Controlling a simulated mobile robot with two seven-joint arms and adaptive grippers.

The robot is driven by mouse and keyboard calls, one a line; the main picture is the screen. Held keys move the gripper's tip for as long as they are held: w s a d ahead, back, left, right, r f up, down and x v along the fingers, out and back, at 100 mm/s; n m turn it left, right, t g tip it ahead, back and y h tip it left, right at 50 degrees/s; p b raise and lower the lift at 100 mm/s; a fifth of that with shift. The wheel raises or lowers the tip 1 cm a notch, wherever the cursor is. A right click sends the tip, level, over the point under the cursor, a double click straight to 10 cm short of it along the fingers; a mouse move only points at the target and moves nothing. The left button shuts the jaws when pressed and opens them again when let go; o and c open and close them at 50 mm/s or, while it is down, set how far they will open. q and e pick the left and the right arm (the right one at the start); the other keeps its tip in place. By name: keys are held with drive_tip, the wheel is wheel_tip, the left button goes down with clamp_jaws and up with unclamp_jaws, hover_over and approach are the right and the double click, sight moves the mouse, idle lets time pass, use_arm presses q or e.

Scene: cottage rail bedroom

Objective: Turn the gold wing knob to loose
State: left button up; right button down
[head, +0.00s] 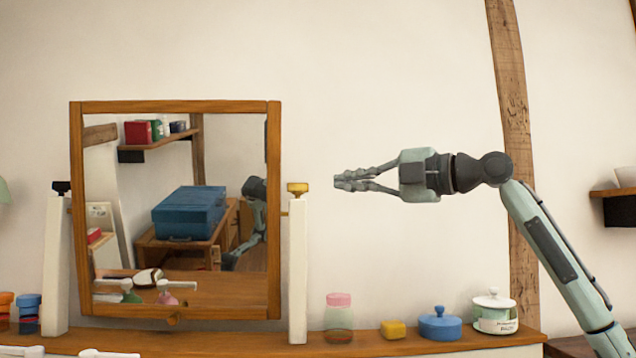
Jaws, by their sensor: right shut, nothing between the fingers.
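The gold wing knob (298,188) sits on top of the white right post (298,270) of a wood-framed tilting mirror (274,215). A dark knob (61,188) sits on the left post (55,268). My right gripper (338,181) is shut and empty. It points left, level with the gold knob and a short way to its right, apart from it in the picture. How far it is in depth I cannot tell. My left gripper does not show directly.
On the wooden top (440,343) right of the mirror stand a pink-lidded jar (339,318), a yellow block (393,330), a blue lidded pot (440,325) and a white lidded pot (494,312). Small jars (28,313) stand at left. The wall above is clear.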

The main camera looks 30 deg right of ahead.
sight(300, 187)
drive_tip(key=w, duration=0.3)
drive_tip(key=w+a+p, duration=0.1)
drive_tip(key=w, duration=0.1)
drive_tip(key=w+p, duration=0.1)
drive_tip(key=w, duration=0.2)
drive_tip(key=shift+w+a+r, duration=0.1)
drive_tip(key=shift+w+a, duration=0.25)
drive_tip(key=shift+a, duration=0.05)
drive_tip(key=shift+w+d, duration=0.15)
drive_tip(key=shift+w, duration=0.25)
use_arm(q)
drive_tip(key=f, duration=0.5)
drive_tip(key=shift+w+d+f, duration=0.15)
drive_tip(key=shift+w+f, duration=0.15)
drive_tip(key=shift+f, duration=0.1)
use_arm(e)
drive_tip(key=shift+d, duration=0.15)
